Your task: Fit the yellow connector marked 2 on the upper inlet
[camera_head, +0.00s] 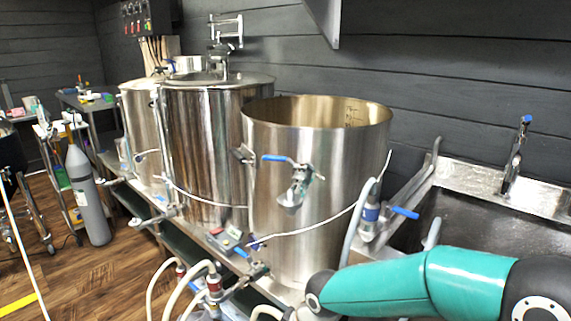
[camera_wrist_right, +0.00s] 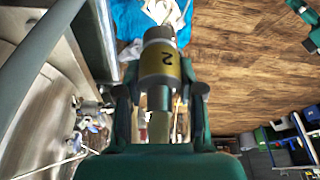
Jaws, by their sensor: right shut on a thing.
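The yellow connector (camera_wrist_right: 160,64) shows in the right wrist view, a metal fitting with a yellow band and a black 2, upside down in the picture. My right gripper (camera_wrist_right: 160,94) is shut on it, one finger on each side. In the head view my right arm comes in from the right below the open kettle; its gripper and the connector are out of sight there. A valve with a blue handle (camera_head: 277,158) sits high on the open kettle (camera_head: 335,190), with a metal fitting (camera_head: 291,195) below it. No fitting is labelled as the upper inlet. My left gripper does not show.
Two more steel kettles (camera_head: 195,130) stand to the left. Several hoses (camera_head: 165,285) and valves lie low in front. A sink (camera_head: 480,225) stands at right. A grey gas cylinder (camera_head: 88,200) stands on the wooden floor. A blue cloth (camera_wrist_right: 128,20) shows in the wrist view.

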